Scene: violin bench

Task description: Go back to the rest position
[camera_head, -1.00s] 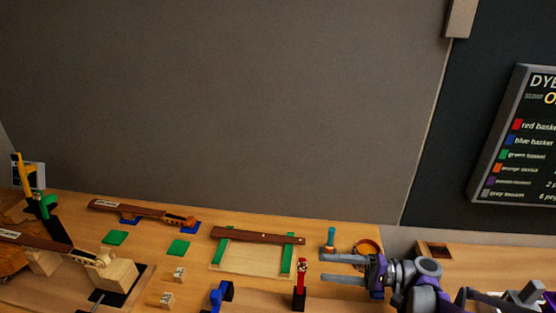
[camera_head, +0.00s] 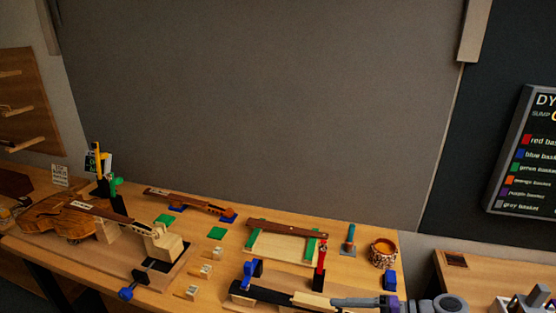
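One of my grippers (camera_head: 362,302) shows at the bottom right, its grey fingers pointing left over the front of the bench (camera_head: 120,258). I take it as my right one, since its arm comes in from the lower right. Its fingers are seen nearly edge-on and the gap between them does not show clearly. It is close to a dark neck piece (camera_head: 262,294) in the picture; I cannot tell whether they touch. My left gripper is out of view.
A violin (camera_head: 62,217) lies at the left, its neck towards a wooden block (camera_head: 163,243). A fingerboard on green supports (camera_head: 288,229), a red-handled tool (camera_head: 320,264), a blue clamp (camera_head: 252,270) and a round container (camera_head: 383,252) stand on the bench. A dark sign (camera_head: 525,150) hangs right.

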